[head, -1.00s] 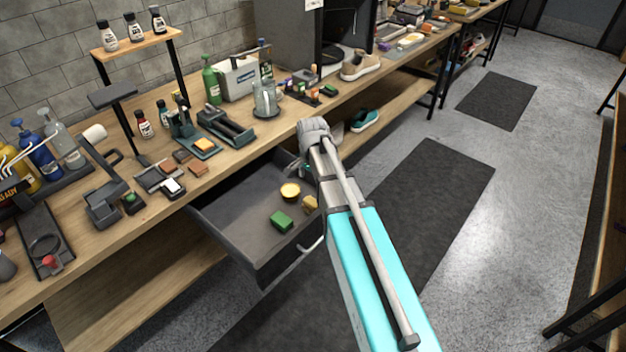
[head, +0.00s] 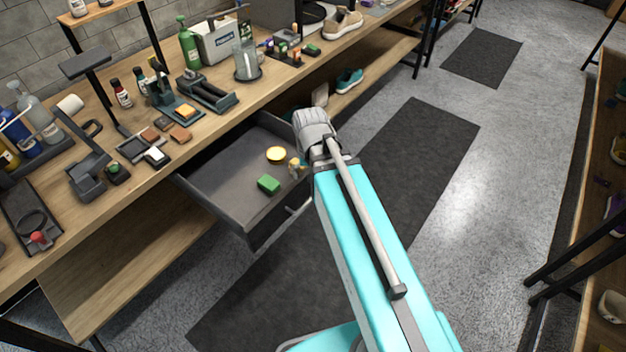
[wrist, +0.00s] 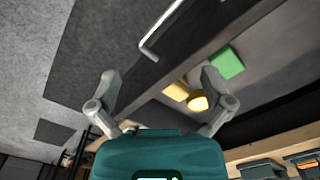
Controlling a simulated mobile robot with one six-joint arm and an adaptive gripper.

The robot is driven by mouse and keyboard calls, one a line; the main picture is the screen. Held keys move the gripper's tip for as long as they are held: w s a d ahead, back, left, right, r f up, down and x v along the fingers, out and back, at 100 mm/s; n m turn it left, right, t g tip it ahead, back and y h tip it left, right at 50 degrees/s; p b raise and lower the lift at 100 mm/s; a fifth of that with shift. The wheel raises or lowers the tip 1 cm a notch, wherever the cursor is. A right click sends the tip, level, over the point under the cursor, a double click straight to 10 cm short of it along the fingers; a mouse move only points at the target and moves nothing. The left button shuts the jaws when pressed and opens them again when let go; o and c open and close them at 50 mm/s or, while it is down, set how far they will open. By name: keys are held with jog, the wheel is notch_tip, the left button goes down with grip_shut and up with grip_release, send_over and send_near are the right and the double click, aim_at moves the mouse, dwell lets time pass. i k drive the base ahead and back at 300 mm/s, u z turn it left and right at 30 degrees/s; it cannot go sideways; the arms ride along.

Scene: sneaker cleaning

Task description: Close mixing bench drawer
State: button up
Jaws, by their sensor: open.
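The mixing bench drawer (head: 224,185) is a dark grey open tray pulled out from under the wooden bench top. It holds a green block (head: 268,185), a round yellow item (head: 276,155) and a yellowish block partly hidden by my arm in the head view. In the wrist view, the drawer front (wrist: 150,75) runs diagonally and carries a metal bar handle (wrist: 160,30). My gripper (wrist: 160,92) is open, its two fingers apart near the drawer front, with nothing between them that I can see gripped. In the head view my arm hides the fingers.
The wooden bench top (head: 130,185) is crowded with bottles, brushes and blocks. A teal sneaker (head: 349,80) sits on the lower shelf. A dark mat (head: 420,150) lies on the clear floor to the right. Another shelf (head: 600,230) stands at the far right.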

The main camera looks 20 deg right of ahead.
aim_at(222, 177)
jog(key=z, duration=0.2)
jog(key=k, duration=0.9)
jog(key=u, duration=0.2)
